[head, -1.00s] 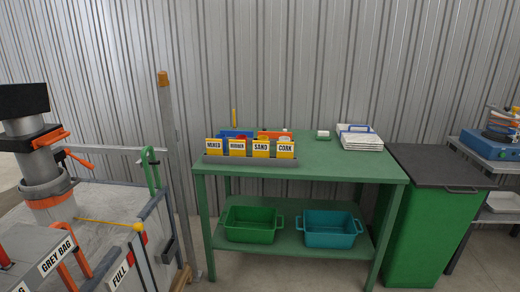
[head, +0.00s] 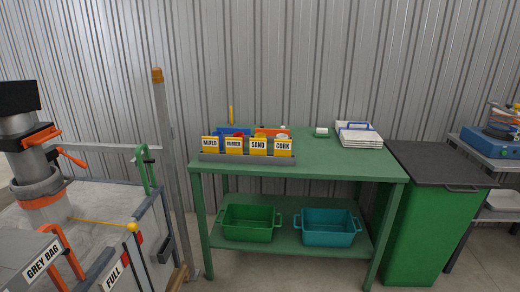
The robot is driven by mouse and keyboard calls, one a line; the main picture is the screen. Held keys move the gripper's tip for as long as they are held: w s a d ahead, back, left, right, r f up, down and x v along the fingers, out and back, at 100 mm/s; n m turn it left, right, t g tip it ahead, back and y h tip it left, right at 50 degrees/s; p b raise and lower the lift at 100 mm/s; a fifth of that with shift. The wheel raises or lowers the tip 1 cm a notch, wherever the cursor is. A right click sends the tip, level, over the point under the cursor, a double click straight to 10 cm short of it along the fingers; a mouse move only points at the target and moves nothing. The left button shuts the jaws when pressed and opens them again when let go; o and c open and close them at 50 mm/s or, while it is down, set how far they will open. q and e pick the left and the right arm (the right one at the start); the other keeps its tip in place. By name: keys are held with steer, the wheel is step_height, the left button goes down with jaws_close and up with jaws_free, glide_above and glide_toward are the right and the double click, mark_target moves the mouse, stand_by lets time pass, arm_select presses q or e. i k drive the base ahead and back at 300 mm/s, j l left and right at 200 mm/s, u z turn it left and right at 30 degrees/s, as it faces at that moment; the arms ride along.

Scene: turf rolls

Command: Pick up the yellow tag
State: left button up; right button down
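Several yellow tags stand in a row in a grey holder (head: 248,158) at the front left of the green table (head: 340,166). Each has a white label: the MIXED tag (head: 210,145), the RUBBER tag (head: 234,146), the SAND tag (head: 258,147) and the CORK tag (head: 282,148). The tags stand upright side by side. Blue, red and orange things behind them are partly hidden. Neither of my grippers shows in the head view.
Clipboards or papers (head: 359,135) lie at the table's back right. A green bin (head: 248,224) and a teal bin (head: 327,229) sit on the lower shelf. A post (head: 172,180) and machine (head: 38,185) stand left, a green cabinet (head: 430,225) right.

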mark_target(258, 147)
steer(key=i+l, duration=0.25)
steer(key=i, duration=0.25)
steer(key=i+l, duration=0.3)
steer(key=i, duration=0.2)
